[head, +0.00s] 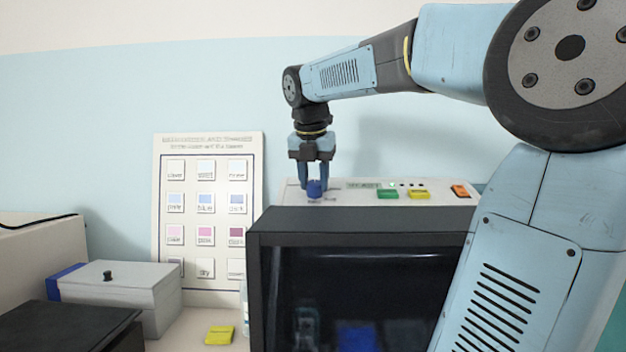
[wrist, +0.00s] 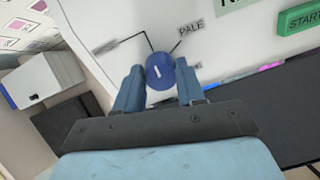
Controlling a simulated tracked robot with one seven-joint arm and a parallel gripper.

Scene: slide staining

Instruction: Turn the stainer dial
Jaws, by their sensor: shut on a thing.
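The stainer (head: 362,219) is a dark box with a white control panel (head: 346,198) on its top back edge. Its dial (head: 315,189) is a blue knob at the left end of the panel. In the wrist view the dial (wrist: 158,72) shows a white pointer mark, with lines running to printed labels, one reading PALE. My gripper (head: 316,183) points down over the panel and is shut on the dial, a finger on each side. It also shows in the wrist view (wrist: 160,85). The dial's lower side is partly hidden by the fingers.
A green START button (wrist: 299,19), a yellow button (head: 419,195) and an orange switch (head: 460,191) sit right of the dial. A chart (head: 208,150) stands behind on the left. A grey box (head: 115,290) and a yellow block (head: 219,335) are at lower left.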

